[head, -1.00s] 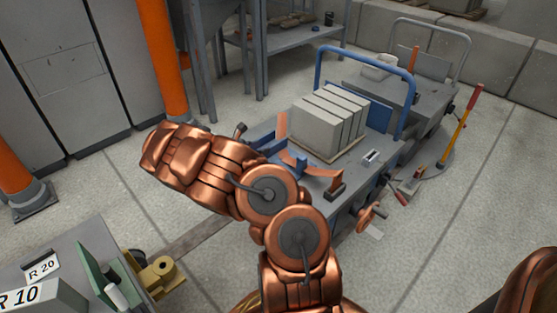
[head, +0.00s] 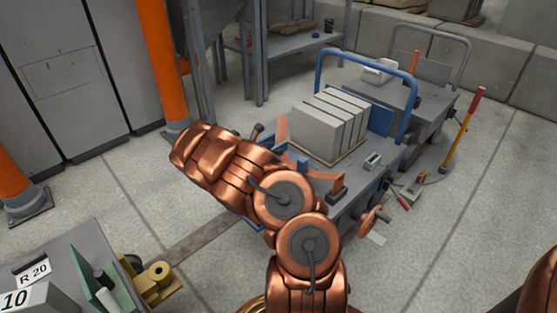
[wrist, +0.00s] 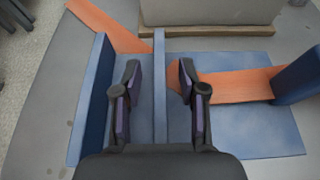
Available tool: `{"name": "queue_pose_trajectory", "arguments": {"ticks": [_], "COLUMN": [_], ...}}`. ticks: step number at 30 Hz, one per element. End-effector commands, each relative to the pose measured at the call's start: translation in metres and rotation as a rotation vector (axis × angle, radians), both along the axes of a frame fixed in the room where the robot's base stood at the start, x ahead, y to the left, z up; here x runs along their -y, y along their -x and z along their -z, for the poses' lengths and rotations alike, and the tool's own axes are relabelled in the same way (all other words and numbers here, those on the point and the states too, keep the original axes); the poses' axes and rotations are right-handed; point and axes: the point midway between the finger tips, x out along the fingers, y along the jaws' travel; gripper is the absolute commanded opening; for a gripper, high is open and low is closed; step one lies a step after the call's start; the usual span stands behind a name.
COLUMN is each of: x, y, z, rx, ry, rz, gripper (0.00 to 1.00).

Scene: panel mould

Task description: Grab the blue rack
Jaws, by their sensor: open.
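The blue rack (wrist: 247,140) fills the lower middle of the wrist view. It has a flat blue base with upright blue plates, and flat orange strips run beside and across it. My gripper (wrist: 160,68) is open, with its two dark fingers on either side of the thin middle plate (wrist: 160,100). The plate stands between the fingers with a gap on each side. In the head view my copper arm hides the gripper and most of the rack, which is on the cart top.
Grey blocks (head: 330,122) on a wooden board stand just beyond the rack. The cart's blue handle (head: 366,58) rises behind them. A bench with a green part (head: 87,277) is at lower left. An orange post (head: 160,60) stands left of my arm.

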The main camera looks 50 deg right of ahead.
Motion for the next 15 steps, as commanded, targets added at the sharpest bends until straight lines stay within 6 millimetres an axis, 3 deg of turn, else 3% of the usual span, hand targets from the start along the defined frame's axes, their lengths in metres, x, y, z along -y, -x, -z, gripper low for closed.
{"name": "queue_pose_trajectory", "arguments": {"ticks": [2, 12, 15], "x": [-0.0001, -0.0004, -0.0005], "y": [-0.0001, -0.0002, -0.0003], "z": [-0.0003, -0.0003, -0.0003], "rx": [0.0, 0.0, 0.0], "ry": [0.0, 0.0, 0.0], "rz": [0.0, 0.0, 0.0], "gripper": [0.42, 0.06, 0.0]}}
